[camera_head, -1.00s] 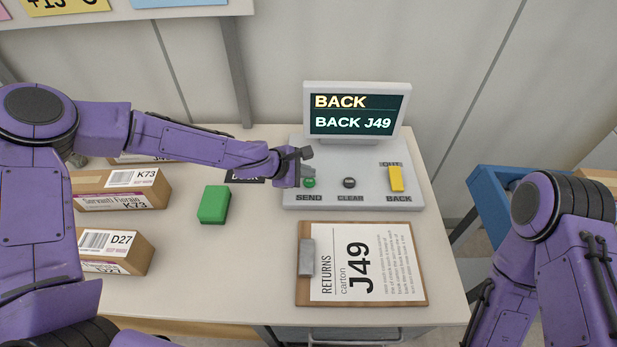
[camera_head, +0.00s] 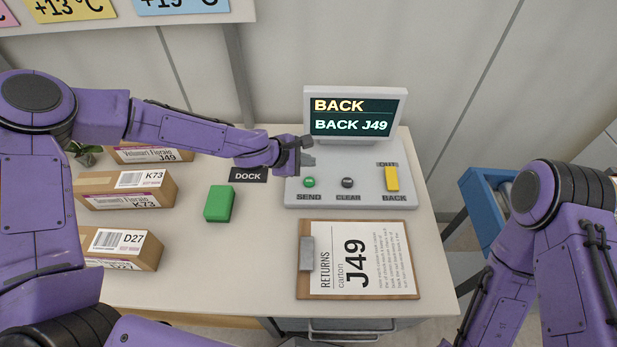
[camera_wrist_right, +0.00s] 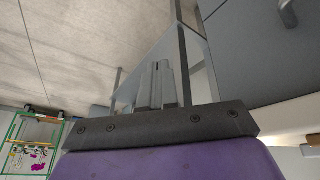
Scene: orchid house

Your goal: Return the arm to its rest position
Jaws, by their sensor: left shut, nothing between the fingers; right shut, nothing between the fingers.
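My left gripper (camera_head: 303,149) is shut and empty in the head view. It hangs above the back left part of the grey control panel (camera_head: 370,188), up and left of the green SEND button (camera_head: 309,182). The panel also has a dark CLEAR button (camera_head: 347,183) and a yellow BACK switch (camera_head: 391,178). Its screen (camera_head: 351,117) reads "BACK" and "BACK J49". My right gripper (camera_wrist_right: 158,84) shows in the right wrist view, its fingers together with nothing between them. In the head view it is out of sight; only my right arm shows at the right.
Cartons labelled J49 (camera_head: 150,154), K73 (camera_head: 125,189) and D27 (camera_head: 122,248) stand at the table's left. A green block (camera_head: 218,204) and a DOCK label (camera_head: 249,175) lie mid-table. A returns clipboard (camera_head: 358,260) lies in front of the panel. A blue frame (camera_head: 480,205) stands right of the table.

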